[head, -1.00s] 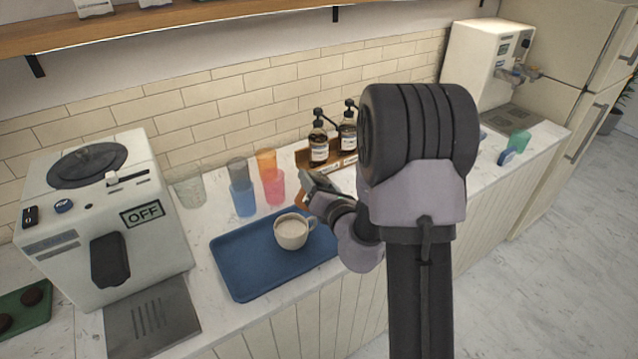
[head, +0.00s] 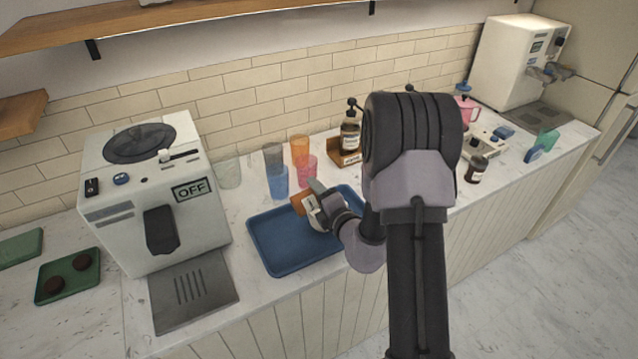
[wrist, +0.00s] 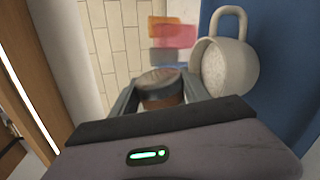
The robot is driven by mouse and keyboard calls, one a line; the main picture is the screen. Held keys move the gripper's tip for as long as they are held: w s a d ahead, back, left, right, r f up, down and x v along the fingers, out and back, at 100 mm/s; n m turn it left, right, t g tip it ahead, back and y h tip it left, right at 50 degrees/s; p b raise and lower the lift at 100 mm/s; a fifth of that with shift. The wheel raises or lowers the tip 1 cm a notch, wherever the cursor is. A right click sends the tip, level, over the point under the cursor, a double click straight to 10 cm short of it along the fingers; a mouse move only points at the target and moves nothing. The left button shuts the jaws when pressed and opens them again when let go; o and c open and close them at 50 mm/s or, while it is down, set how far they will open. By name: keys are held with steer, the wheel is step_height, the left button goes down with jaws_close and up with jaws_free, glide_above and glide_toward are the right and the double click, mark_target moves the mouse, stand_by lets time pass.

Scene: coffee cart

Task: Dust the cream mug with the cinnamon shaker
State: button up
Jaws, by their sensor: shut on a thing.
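My gripper (head: 318,203) is shut on the cinnamon shaker, a small orange-brown cylinder (head: 299,204). In the wrist view the shaker (wrist: 161,92) sits between the two fingers, with its brownish top showing. The cream mug (wrist: 230,68) shows in the wrist view just right of the shaker, apart from it, with pale contents inside and its handle at the top. In the head view my gripper and wrist cover most of the mug. The mug stands on the blue tray (head: 275,247). I cannot tell whether any powder is on the contents.
Coloured cups, including a blue one (head: 278,184) and an orange one (head: 299,149), stand behind the tray. A white machine marked OFF (head: 150,205) is at left. A wooden rack with a pump bottle (head: 350,138) stands behind my arm. The tray's left part is clear.

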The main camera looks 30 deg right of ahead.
steer(key=shift+a+f, duration=0.1)
steer(key=shift+f, duration=0.1)
stand_by(0.6)
step_height(320, 180, up, 3)
steer(key=p, duration=0.3)
steer(key=shift+f, duration=0.2)
step_height(320, 180, down, 3)
steer(key=shift+r+b, duration=0.1)
steer(key=shift+b, duration=0.95)
steer(key=shift+r, duration=0.1)
steer(key=shift+s, duration=0.1)
